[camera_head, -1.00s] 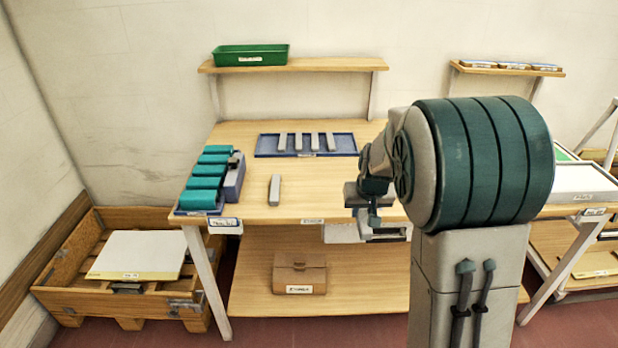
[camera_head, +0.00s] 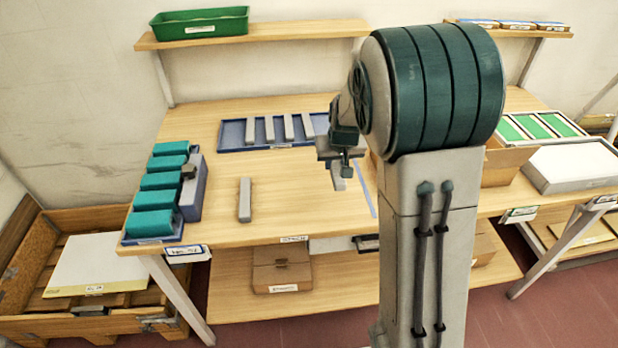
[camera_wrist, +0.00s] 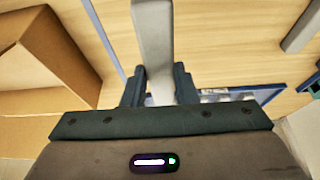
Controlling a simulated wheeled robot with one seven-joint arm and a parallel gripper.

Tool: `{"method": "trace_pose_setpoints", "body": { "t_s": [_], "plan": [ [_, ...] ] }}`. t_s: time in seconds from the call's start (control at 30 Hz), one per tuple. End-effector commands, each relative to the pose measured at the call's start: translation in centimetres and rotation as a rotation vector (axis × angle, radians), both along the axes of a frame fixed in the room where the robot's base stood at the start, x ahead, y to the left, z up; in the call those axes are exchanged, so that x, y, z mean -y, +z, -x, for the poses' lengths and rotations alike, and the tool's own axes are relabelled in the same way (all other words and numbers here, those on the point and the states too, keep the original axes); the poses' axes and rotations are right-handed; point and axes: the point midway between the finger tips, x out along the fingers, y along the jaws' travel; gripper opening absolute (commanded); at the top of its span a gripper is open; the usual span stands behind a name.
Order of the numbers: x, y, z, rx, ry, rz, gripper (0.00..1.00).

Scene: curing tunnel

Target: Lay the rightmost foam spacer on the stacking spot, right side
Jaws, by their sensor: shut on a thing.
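My gripper (camera_head: 344,164) is over the right half of the workbench. In the wrist view, its two dark fingers (camera_wrist: 158,82) are shut on a long grey bar (camera_wrist: 154,38), which looks like a foam spacer. In the head view, the held bar (camera_head: 338,182) shows below my gripper; whether it touches the bench is unclear. Another grey bar (camera_head: 245,200) lies alone on the bench to the left. Several similar bars lie in the blue tray (camera_head: 231,134) behind. A thin blue line (camera_head: 366,190) on the bench, right of the held bar, may mark the stacking spot; my arm hides part of it.
An open cardboard box (camera_head: 507,160) stands right of my arm and shows close beside my gripper in the wrist view (camera_wrist: 40,75). Teal blocks (camera_head: 160,182) line the bench's left end. A green bin (camera_head: 199,23) sits on the shelf above. Bench between loose and held bars is clear.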

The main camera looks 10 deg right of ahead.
Motion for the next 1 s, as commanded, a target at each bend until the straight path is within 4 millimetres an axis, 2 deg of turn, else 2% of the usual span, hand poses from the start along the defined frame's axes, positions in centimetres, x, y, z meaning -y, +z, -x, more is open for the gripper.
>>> {"method": "trace_pose_setpoints", "body": {
  "t_s": [0.03, 0.13, 0.37, 0.6, 0.97, 1.0],
  "plan": [
    [0.0, -1.2, 0.1, -0.006, 0.001, 0.001, 0.05],
    [-0.1, -3.0, 0.1, -0.005, 0.002, 0.001, 0.05],
    [-0.1, -4.9, 0.0, -0.002, 0.002, 0.001, 0.05],
    [0.1, -8.0, 0.0, -0.003, -0.002, 0.000, 0.05],
    [0.1, -8.5, 0.0, 0.000, -0.001, 0.001, 0.05],
    [0.1, -8.5, 0.0, 0.000, -0.002, 0.000, 0.29]
  ]
}}
